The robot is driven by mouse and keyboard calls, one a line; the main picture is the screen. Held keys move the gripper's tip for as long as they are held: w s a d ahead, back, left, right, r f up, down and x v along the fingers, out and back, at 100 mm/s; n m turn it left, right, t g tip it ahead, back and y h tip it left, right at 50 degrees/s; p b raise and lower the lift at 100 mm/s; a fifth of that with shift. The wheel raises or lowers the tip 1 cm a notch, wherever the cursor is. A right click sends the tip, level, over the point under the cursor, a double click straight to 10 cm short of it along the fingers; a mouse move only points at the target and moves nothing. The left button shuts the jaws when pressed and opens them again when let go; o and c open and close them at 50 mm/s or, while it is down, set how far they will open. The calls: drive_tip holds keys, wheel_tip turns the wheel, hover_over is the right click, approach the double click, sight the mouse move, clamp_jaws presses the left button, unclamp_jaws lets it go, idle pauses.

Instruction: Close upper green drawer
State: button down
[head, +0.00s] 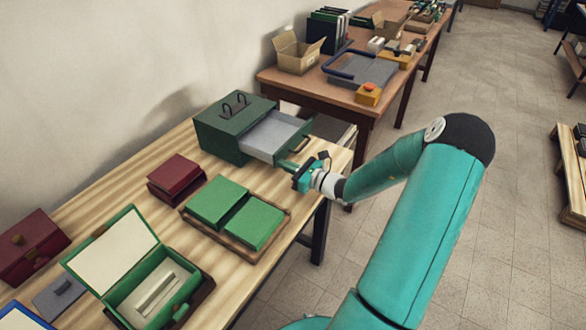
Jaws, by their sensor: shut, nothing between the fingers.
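A dark green cabinet box (232,125) with two black loop handles on its top stands at the far end of the wooden table. Its drawer (272,135), with a light grey inside and a handle on its front, is pulled out to the right. I see only this one drawer open; whether another lies below it is not clear. My gripper (288,166) is shut and empty. It is just in front of the near side of the open drawer, close to the drawer front. I cannot tell whether it touches.
On the same table (110,190) are two green boxes on a wooden tray (285,232), dark red boxes (177,175) and an open green box (155,290). A second table (290,82) behind holds a carton (298,52) and other items.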

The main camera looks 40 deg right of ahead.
sight(254, 151)
drive_tip(key=shift+w, duration=0.1)
drive_tip(key=x, duration=1.3)
drive_tip(key=shift+w+a+f, duration=0.1)
drive_tip(key=shift+w+f, duration=0.05)
drive_tip(key=shift+w, duration=0.2)
drive_tip(key=shift+w+a, duration=0.1)
drive_tip(key=shift+w, duration=0.25)
drive_tip(key=shift+w+a, duration=0.1)
drive_tip(key=shift+w, duration=0.1)
drive_tip(key=shift+w+a+r, duration=0.1)
drive_tip(key=shift+r, duration=0.15)
